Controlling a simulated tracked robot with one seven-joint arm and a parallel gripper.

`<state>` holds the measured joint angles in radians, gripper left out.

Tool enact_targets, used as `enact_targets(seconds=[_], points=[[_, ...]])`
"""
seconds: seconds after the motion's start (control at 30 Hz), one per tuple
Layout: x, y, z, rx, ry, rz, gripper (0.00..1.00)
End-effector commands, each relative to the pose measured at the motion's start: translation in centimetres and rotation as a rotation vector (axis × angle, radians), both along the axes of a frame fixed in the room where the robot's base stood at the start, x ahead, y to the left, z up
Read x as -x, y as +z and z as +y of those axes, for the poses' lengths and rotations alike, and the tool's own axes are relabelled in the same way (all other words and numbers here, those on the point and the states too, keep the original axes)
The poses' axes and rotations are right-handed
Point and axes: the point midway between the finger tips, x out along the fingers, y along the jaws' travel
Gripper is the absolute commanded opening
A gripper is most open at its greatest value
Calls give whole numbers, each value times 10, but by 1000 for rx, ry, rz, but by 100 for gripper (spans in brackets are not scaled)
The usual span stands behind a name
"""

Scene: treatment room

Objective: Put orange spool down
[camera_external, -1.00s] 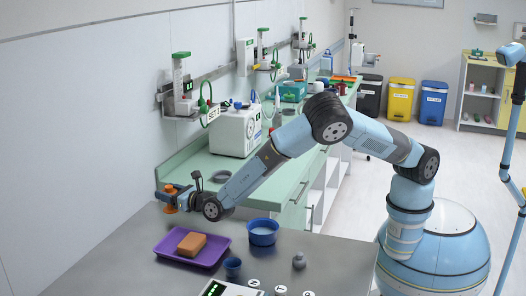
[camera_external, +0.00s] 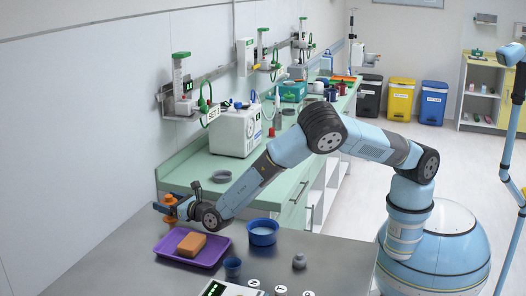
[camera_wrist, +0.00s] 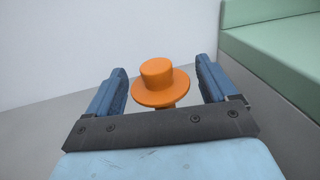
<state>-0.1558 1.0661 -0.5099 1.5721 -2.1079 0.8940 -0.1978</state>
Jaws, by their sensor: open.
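The orange spool (camera_external: 170,209) stands upright on the far left part of the grey metal table, near the wall. In the wrist view the spool (camera_wrist: 158,82) shows its round top and wide flange between my two blue fingers. My gripper (camera_external: 172,205) is open around the spool, with visible gaps between the spool and both fingers in the wrist view (camera_wrist: 160,90). The spool's lower part is mostly hidden in the wrist view.
A purple tray (camera_external: 215,258) with an orange-brown block (camera_external: 191,244) lies right of the spool. A blue bowl (camera_external: 263,240), a small blue cup (camera_external: 232,268) and a grey weight (camera_external: 299,261) stand farther right. The green counter (camera_external: 215,166) rises behind the table.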

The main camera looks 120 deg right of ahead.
Motion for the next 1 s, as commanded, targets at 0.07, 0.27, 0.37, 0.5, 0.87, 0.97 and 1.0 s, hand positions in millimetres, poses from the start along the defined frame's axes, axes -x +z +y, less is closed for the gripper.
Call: enact_targets(seconds=[0.07,0.27,0.37,0.5,0.87,0.97,1.0], points=[[0,0,0,0,0,0,85],[2,1,5,-1,1,1,85],[9,2,15,-1,2,0,85],[24,1,35,-2,2,1,85],[29,55,41,-1,0,-2,85],[29,65,40,-1,0,-2,85],[29,67,40,-1,0,-2,85]])
